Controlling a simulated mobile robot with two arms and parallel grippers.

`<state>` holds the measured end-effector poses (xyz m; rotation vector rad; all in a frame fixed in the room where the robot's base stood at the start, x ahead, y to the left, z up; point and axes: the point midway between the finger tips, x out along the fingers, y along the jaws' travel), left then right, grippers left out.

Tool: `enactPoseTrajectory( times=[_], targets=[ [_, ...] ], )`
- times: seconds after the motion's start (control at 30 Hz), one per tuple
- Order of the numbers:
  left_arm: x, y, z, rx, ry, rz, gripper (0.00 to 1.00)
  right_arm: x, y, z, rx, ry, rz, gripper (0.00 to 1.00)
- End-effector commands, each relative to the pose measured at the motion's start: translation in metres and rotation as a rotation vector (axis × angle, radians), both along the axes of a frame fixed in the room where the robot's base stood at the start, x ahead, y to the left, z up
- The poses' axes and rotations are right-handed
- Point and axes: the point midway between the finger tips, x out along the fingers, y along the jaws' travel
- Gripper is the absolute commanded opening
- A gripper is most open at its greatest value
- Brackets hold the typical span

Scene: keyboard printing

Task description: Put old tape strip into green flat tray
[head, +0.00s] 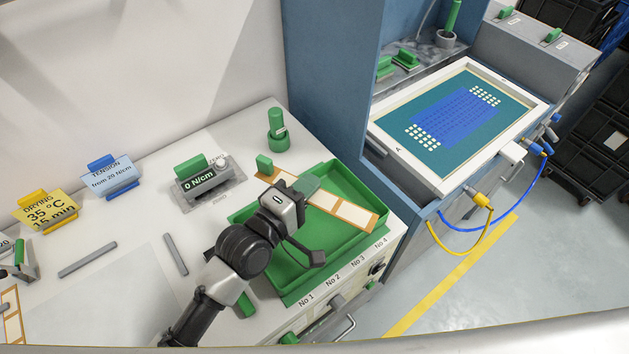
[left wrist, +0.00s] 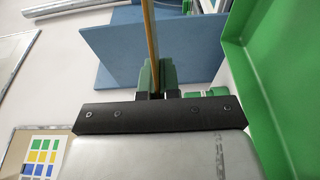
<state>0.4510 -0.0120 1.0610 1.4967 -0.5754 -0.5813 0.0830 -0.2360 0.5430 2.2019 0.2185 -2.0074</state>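The old tape strip (head: 352,213), tan with white panels, is above the green flat tray (head: 345,254) and slants across its back and right part. A small green block (head: 264,162) shows at the strip's left end. My left gripper (head: 286,184) is over the tray's left part. In the left wrist view, its fingers (left wrist: 156,95) are closed on a green grip piece with the thin strip (left wrist: 151,40) edge-on in it. The tray wall (left wrist: 280,70) shows at the right there. I cannot tell whether the strip touches the tray rim. My right gripper is not in view.
A green cylinder-shaped item (head: 277,128) stands behind the tray. A tension gauge (head: 205,182) and yellow (head: 46,211) and blue (head: 112,178) signs stand to the left. A printing machine with a white-framed screen (head: 520,120) is to the right.

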Motion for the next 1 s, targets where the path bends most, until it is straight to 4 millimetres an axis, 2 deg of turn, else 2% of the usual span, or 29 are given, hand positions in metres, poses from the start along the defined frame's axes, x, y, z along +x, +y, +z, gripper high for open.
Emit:
enactPoseTrajectory(
  times=[0.13,0.33,0.8,1.0],
  targets=[
    [0.004,-0.011,-0.008,0.004,-0.001,-0.071,0.0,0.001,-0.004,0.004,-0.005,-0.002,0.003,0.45],
    [0.005,-0.014,-0.018,-0.002,0.001,-0.091,0.0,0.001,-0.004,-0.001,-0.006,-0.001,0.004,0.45],
    [0.005,-0.014,-0.067,-0.004,0.0,-0.089,0.0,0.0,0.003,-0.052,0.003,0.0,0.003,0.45],
    [0.005,-0.014,-0.073,-0.004,-0.001,-0.089,0.0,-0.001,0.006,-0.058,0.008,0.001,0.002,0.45]
  ],
)
